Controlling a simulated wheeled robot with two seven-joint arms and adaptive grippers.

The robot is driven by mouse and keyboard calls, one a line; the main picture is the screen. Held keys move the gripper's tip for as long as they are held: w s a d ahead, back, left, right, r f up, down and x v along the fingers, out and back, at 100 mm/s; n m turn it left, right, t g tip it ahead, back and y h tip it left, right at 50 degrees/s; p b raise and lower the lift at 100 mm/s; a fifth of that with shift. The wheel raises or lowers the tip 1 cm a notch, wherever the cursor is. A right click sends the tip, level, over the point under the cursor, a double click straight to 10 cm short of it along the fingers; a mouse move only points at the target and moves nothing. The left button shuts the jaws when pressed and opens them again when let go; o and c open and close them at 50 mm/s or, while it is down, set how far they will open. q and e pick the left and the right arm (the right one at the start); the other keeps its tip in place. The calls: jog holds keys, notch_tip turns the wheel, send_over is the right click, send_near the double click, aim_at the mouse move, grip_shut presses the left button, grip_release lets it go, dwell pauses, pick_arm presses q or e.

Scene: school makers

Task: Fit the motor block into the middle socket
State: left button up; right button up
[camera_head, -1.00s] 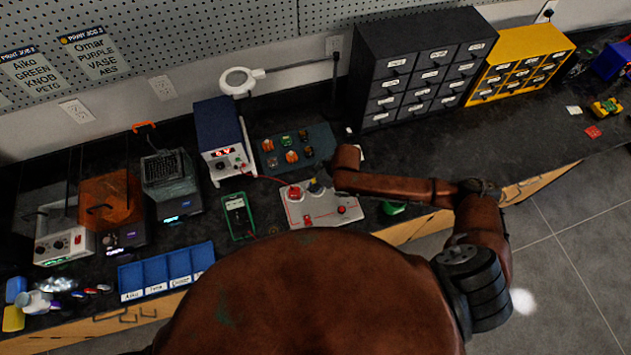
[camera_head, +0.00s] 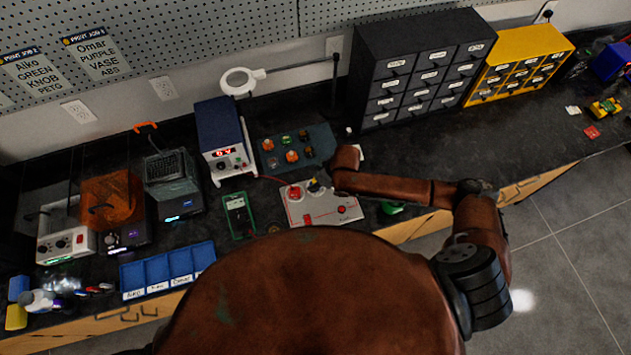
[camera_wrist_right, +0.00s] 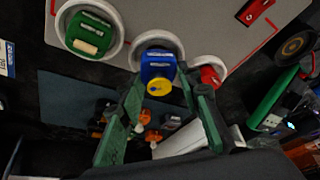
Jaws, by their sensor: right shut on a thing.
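The blue motor block with a yellow round end (camera_wrist_right: 158,68) is at the middle white ring socket (camera_wrist_right: 139,48) of the grey board (camera_wrist_right: 200,15). It also shows small in the head view (camera_head: 314,187). My right gripper (camera_wrist_right: 162,85) has its green fingers on either side of the block and is shut on it. I cannot tell how deep the block sits in the ring. My left gripper is out of view.
The board (camera_head: 345,210) lies near the bench's front edge. A power supply (camera_head: 222,140), a green-framed meter (camera_head: 238,216) and a blue tray (camera_head: 190,249) are to the left. Drawer cabinets (camera_head: 420,75) stand behind right.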

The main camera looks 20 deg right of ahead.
jog(key=shift+r+p, duration=0.1)
jog(key=shift+p, duration=0.2)
jog(key=shift+f, duration=0.65)
jog(key=o, duration=0.9)
jog(key=p+v, duration=1.1)
jog(key=p, duration=0.1)
jog(key=shift+s, duration=0.1)
dwell(0.3)
dwell(0.6)
